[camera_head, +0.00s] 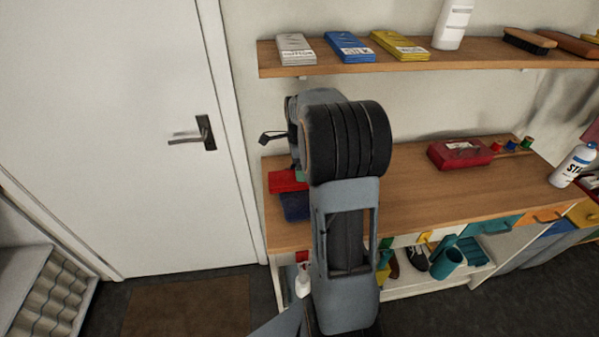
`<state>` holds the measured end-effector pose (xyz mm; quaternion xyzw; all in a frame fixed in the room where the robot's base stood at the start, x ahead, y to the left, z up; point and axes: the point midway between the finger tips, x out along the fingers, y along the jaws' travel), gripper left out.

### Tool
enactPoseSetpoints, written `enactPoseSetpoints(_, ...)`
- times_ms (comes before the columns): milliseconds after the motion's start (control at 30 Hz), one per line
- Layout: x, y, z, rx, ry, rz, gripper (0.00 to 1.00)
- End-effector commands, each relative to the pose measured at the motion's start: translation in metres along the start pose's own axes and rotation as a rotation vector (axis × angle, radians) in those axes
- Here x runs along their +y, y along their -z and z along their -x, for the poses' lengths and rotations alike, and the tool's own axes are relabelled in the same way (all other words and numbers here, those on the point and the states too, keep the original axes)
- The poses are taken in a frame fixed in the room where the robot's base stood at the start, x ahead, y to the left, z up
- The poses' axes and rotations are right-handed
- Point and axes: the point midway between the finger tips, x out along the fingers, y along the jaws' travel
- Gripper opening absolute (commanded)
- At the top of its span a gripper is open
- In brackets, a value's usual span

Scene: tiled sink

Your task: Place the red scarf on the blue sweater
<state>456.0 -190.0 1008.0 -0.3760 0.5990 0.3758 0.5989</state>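A folded red cloth, which looks like the red scarf (285,181), shows at the left end of the wooden counter. A folded dark blue cloth, which looks like the blue sweater (294,207), lies just in front of it. The two meet in the picture, but I cannot tell whether the red one rests on the blue one. My arm (345,250) rises in front of the counter and covers the right side of both cloths. My gripper's fingers are hidden behind my own arm, so I cannot see whether they are open, shut or touching a cloth.
The wooden counter (420,210) has bare room right of my arm. A red box (460,152), thread spools and a white bottle (573,166) stand farther right. A wall shelf (410,63) with packets hangs above. Below are drawers and shoes. A white door (130,130) is left.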

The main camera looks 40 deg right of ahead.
Motion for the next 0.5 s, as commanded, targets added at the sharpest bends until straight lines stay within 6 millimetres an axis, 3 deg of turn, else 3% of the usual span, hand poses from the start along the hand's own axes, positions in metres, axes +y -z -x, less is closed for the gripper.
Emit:
enactPoseSetpoints(267,0.009,-0.01,0.033,0.0,0.019,0.091,1.0)
enactPoseSetpoints(367,0.031,-0.03,0.049,0.004,0.056,0.301,1.0)
enactPoseSetpoints(500,0.081,-0.063,0.067,0.027,0.135,0.747,1.0)
